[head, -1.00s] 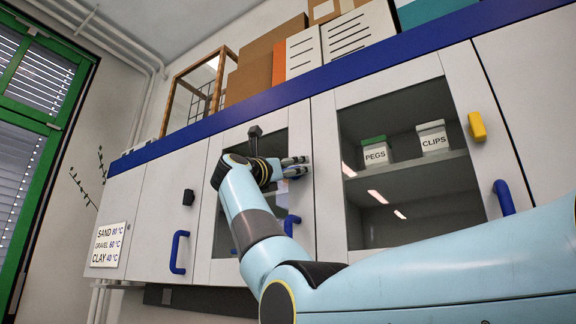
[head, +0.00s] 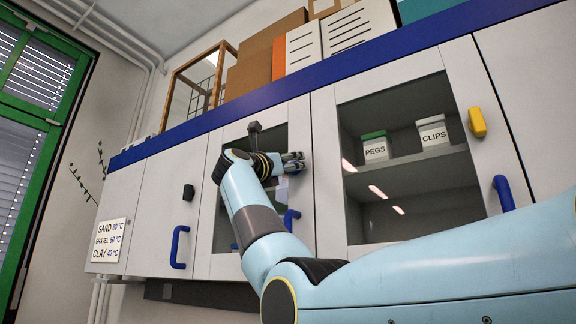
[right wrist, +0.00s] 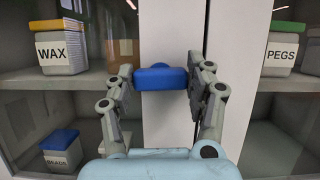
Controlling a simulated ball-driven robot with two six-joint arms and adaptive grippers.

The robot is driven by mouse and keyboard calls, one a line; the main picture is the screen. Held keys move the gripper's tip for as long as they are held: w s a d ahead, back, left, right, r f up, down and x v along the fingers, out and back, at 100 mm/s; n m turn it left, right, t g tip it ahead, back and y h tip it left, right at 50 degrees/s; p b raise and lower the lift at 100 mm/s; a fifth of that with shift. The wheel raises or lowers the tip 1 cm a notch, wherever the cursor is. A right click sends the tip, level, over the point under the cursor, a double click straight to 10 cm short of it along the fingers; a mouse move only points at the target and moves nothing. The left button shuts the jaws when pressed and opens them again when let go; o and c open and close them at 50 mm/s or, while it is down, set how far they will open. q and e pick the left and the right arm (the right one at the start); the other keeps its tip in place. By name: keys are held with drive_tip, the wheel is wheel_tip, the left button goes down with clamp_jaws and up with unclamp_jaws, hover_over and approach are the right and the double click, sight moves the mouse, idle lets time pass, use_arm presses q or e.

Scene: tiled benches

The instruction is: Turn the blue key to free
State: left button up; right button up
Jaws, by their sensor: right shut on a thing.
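The blue key (right wrist: 162,78) shows in the right wrist view on the pale frame between two glass panes, its wide grip lying level across the picture. My right gripper (right wrist: 161,84) has one finger on each side of the key and is shut on it. In the head view my right gripper (head: 294,163) is at the right edge of the middle cabinet door (head: 227,222), and its fingers hide most of the key. My left gripper is not in view.
A yellow key (head: 477,122) and a black key (head: 188,192) sit on other doors. Blue handles (head: 179,247) stick out below. Behind glass are jars labelled PEGS (head: 375,148) and CLIPS (head: 432,133), with WAX (right wrist: 62,50) and BEADS (right wrist: 60,150) in the wrist view. Boxes stand on top.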

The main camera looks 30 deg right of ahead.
drive_tip(key=n+t+y+p, duration=0.1)
drive_tip(key=n, duration=0.3)
drive_tip(key=n+t+y+p, duration=0.1)
drive_tip(key=n+t+p, duration=0.1)
drive_tip(key=n, duration=0.2)
drive_tip(key=n+t+y+p, duration=0.1)
drive_tip(key=n+y+p, duration=0.1)
drive_tip(key=n, duration=0.2)
drive_tip(key=shift+r+n, duration=0.2)
drive_tip(key=shift+n, duration=0.1)
drive_tip(key=shift+f+n+y+p, duration=0.15)
drive_tip(key=shift+n+y+p, duration=0.6)
drive_tip(key=shift+n, duration=1.5)
drive_tip(key=shift+f+n+y+p, duration=0.1)
drive_tip(key=shift+n+y+p, duration=0.1)
drive_tip(key=shift+n+y, duration=1.5)
drive_tip(key=shift+n+h, duration=0.55)
drive_tip(key=shift+n, duration=0.2)
